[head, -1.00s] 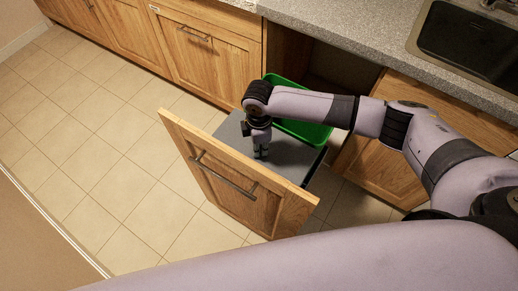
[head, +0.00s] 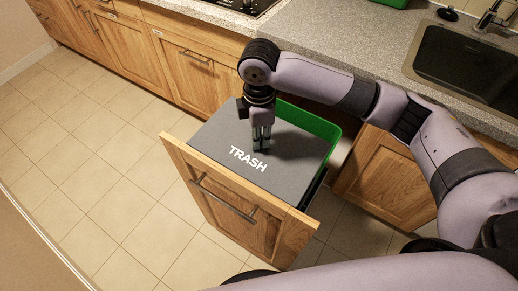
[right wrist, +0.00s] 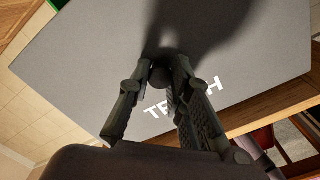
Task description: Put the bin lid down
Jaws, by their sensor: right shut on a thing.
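The bin lid (head: 215,130) is a flat grey panel marked TRASH, over the pulled-out drawer (head: 232,208) with a wooden front. My right gripper (head: 262,148) points down at the lid's middle. In the right wrist view, its fingers (right wrist: 160,80) are shut on a small dark knob on the lid (right wrist: 245,45). A green bin (head: 310,119) shows behind the lid; the rest of it is hidden. I cannot tell whether the lid rests on the drawer or hangs just above it. My left gripper is out of view.
A speckled countertop (head: 385,60) with a dark sink (head: 460,68) runs along the back. Wooden cabinets (head: 195,72) stand behind and to the left. The tiled floor (head: 90,175) left of the drawer is clear.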

